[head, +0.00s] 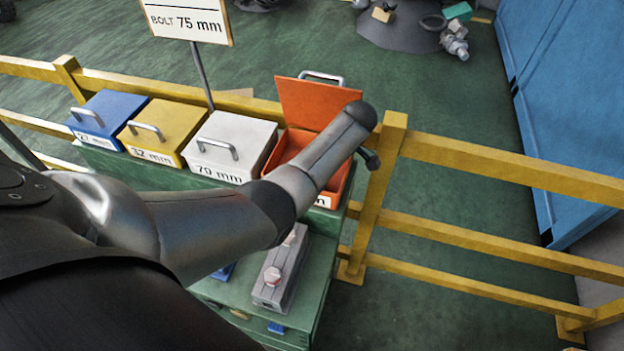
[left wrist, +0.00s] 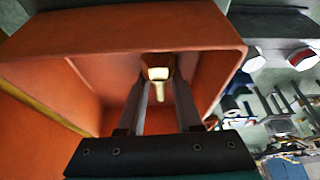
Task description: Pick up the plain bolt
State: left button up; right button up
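The orange box (head: 305,105) stands at the right end of the row of boxes with its lid raised. My left arm reaches over it and hides most of its inside and my left gripper in the head view. In the left wrist view my left gripper (left wrist: 162,85) points into the orange box (left wrist: 205,35). A bolt (left wrist: 158,74) with a pale head and short shank shows between the fingertips. Gaps show between its shank and both fingers, so the gripper looks open around it. Whether the bolt is plain is too small to tell. My right gripper is not in view.
White (head: 228,143), yellow (head: 167,128) and blue (head: 108,115) closed boxes stand left of the orange one. A sign (head: 190,20) reads "BOLT 75 mm". Yellow railing (head: 480,172) runs behind and right. A grey block (head: 280,272) with round pinkish knobs lies in front.

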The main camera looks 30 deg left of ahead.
pick_arm(q)
grip_shut()
dwell(0.9)
